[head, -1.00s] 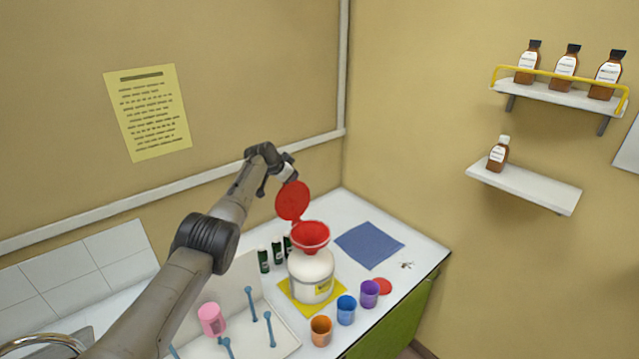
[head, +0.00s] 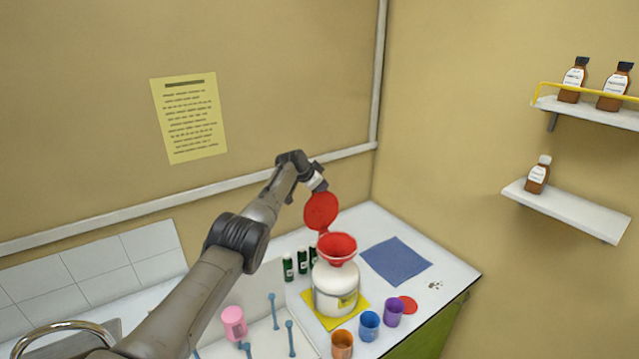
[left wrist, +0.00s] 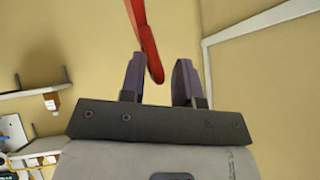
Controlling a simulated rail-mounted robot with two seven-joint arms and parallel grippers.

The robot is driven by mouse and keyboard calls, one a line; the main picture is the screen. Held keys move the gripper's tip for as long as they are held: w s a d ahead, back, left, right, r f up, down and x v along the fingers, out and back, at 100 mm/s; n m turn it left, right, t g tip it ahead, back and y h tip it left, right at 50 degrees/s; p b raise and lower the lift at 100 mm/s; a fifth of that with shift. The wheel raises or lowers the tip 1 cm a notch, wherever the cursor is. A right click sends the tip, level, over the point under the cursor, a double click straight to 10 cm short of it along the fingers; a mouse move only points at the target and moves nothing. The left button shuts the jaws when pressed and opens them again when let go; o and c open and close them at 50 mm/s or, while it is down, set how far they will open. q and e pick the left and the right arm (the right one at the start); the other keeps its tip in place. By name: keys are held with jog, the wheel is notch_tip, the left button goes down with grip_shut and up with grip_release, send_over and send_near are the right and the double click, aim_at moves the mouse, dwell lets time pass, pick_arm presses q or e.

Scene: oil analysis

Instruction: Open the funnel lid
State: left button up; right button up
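The red funnel (head: 338,247) sits on the mouth of a white jug (head: 336,283). Its round red lid (head: 321,211) stands up steeply at the funnel's rear left edge, so the funnel's mouth is uncovered. My left gripper (head: 316,190) is at the lid's upper edge, with its fingers mostly hidden behind the lid. In the left wrist view, the two dark fingers (left wrist: 161,78) are apart. The lid's red edge (left wrist: 146,42) reaches between them, close to the left finger, with a gap to the right finger. My right gripper is not in view.
The jug stands on a yellow mat (head: 318,312). Several green-black bottles (head: 288,267) are close behind it at left. Orange (head: 342,344), blue (head: 369,326) and purple (head: 393,312) cups stand in front and to the right. A blue cloth (head: 396,261) lies flat at right.

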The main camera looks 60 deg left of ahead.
pick_arm(q)
jog(key=shift+d+f, duration=0.1)
jog(key=shift+f, duration=0.1)
jog(key=shift+s+d+r, duration=0.1)
jog(key=shift+s+r, duration=0.45)
jog(key=shift+s, duration=0.1)
jog(key=b+v, duration=0.2)
jog(key=v, duration=1)
jog(key=shift+r, duration=0.25)
